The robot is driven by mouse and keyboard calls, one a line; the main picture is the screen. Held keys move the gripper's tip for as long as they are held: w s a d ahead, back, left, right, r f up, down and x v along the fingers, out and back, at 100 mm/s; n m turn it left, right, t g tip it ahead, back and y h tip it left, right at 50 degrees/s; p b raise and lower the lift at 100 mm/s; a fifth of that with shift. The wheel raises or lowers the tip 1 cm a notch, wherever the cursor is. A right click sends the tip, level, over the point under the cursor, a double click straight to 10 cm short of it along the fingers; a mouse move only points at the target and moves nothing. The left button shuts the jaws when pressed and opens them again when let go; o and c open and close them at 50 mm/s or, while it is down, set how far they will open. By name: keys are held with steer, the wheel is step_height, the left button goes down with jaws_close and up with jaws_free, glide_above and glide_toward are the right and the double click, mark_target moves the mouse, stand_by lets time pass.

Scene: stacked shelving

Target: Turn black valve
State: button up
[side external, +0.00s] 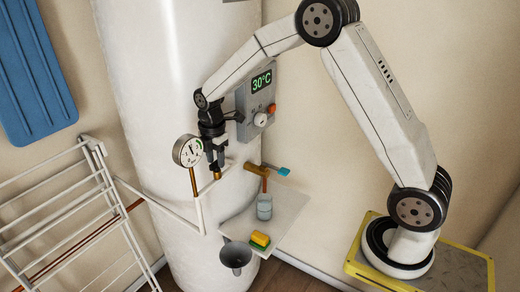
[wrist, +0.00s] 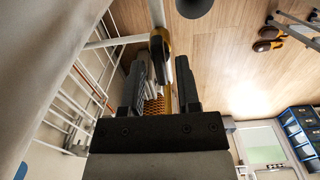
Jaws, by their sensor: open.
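My gripper (side external: 215,158) is at the front of the white tank (side external: 160,90), just right of the round pressure gauge (side external: 187,151). In the wrist view my gripper (wrist: 162,75) has its two dark fingers apart. A brass pipe (wrist: 165,62) shows between or just beyond them; I cannot tell whether the fingers touch it. A brass piece (side external: 217,175) also shows just below the fingers in the side view. I cannot make out a black valve for certain; the dark fingers may hide it or blend with it.
A grey control box (side external: 257,97) reading 30°C is behind my gripper. A brass tap with a blue handle (side external: 284,171) sits to the right, above a cup (side external: 264,208), a sponge (side external: 260,240) and a grey funnel (side external: 235,256). A white drying rack (side external: 60,205) stands left.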

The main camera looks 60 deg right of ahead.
steer(key=shift+r, duration=2.35)
steer(key=shift+s, duration=0.1)
steer(key=s+a+f+m+t, duration=0.1)
steer(key=s+f+m, duration=0.1)
steer(key=s+m, duration=0.7)
steer(key=s+a+f+m+t, duration=0.1)
steer(key=s+a+f+m, duration=0.1)
steer(key=s+m, duration=0.6)
steer(key=s, duration=0.2)
steer(key=shift+s+a+m+t, duration=0.25)
steer(key=shift+s+m+t, duration=0.05)
steer(key=shift+s+m, duration=0.1)
